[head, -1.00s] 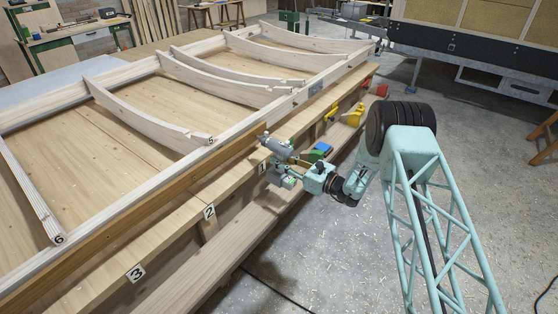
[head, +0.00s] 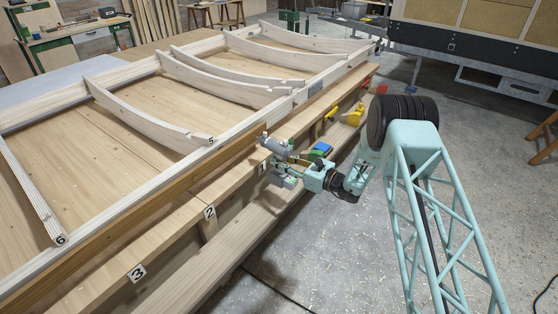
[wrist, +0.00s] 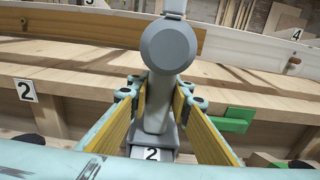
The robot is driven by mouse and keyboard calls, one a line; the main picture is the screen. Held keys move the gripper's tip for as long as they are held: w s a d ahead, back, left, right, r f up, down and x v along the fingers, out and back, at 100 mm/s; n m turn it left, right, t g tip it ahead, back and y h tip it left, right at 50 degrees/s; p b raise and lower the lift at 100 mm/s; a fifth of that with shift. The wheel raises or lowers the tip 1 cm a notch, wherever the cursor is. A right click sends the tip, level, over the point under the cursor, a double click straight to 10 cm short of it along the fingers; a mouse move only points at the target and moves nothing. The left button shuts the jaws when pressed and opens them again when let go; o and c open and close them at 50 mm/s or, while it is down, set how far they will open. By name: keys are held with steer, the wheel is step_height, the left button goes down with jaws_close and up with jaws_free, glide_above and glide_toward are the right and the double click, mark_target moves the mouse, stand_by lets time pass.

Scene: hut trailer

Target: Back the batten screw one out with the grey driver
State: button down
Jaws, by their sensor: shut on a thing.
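The grey driver (wrist: 168,52) stands between the yellow-padded fingers of my gripper (wrist: 158,112), which is shut on its handle. Its foot carries a label "2". In the head view the driver (head: 274,147) is held at the bench edge, close to the brown batten (head: 170,207) and beside the number 1 label (head: 262,168). My gripper (head: 299,172) reaches it from the right. Screw one cannot be made out. The driver's front end is hidden behind its body in the wrist view, so contact with the screw cannot be told.
The pale timber frame (head: 150,125) with curved ribs lies on the bench behind the batten. Blue and green (head: 319,152), yellow (head: 355,115) and red (head: 381,89) items sit along the bench's right side. A green block (wrist: 233,119) shows right of my gripper. The floor at right is mostly clear.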

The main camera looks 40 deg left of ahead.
steer(key=shift+a+r+b, duration=0.1)
steer(key=shift+a+b, duration=0.25)
steer(key=shift+a, duration=0.25)
stand_by(0.4)
steer(key=shift+a+b, duration=0.1)
steer(key=shift+b, duration=0.35)
stand_by(2.8)
steer(key=shift+d, duration=1.45)
steer(key=shift+w+d, duration=0.1)
steer(key=shift+w, duration=0.1)
steer(key=w+d+b, duration=0.2)
steer(key=w+d, duration=0.1)
steer(key=w, duration=0.4)
steer(key=shift+d, duration=0.3)
